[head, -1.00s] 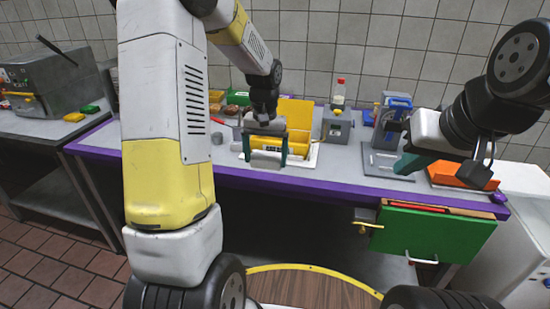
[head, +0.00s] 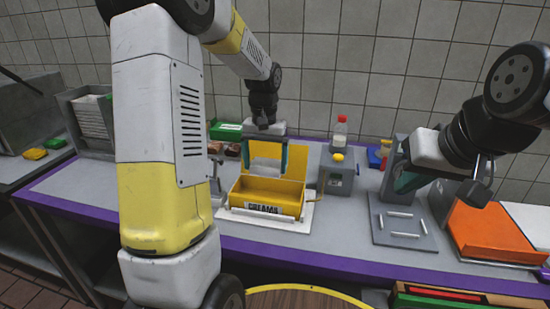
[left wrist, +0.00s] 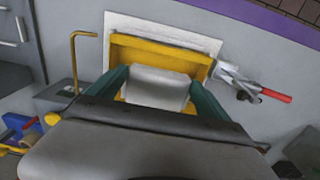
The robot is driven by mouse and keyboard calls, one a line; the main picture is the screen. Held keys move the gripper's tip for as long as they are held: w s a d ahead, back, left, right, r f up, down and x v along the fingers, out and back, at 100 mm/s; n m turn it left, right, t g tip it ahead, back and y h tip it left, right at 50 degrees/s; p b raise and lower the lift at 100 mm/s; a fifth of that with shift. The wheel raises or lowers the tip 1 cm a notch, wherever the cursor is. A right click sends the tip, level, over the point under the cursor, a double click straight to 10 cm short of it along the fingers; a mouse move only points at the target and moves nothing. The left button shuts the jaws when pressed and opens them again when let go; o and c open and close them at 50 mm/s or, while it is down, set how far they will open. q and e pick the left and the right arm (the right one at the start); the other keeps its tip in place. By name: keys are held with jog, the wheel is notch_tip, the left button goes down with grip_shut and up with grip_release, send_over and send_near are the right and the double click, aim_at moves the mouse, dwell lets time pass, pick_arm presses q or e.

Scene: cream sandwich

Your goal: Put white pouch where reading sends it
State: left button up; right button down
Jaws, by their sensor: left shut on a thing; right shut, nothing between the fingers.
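The white pouch (head: 266,167) is between the teal fingers of my left gripper (head: 268,163), which is shut on it. It also shows in the left wrist view (left wrist: 157,86). My right gripper (head: 402,182) is shut and empty.
The box stands on a white plate (head: 232,216). Behind the device is a red-capped bottle (head: 341,132). A grey panel with white bars (head: 402,232) and an orange board (head: 490,236) lie to the right. A red-handled tool (left wrist: 273,94) lies beside the plate.

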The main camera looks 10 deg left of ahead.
pick_arm(q)
jog(key=shift+w, duration=0.15)
notch_tip(320, 180, down, 6)
jog(key=shift+f, duration=0.2)
dwell(0.8)
dwell(0.3)
jog(key=o, duration=1.1)
jog(key=shift+r, duration=3.95)
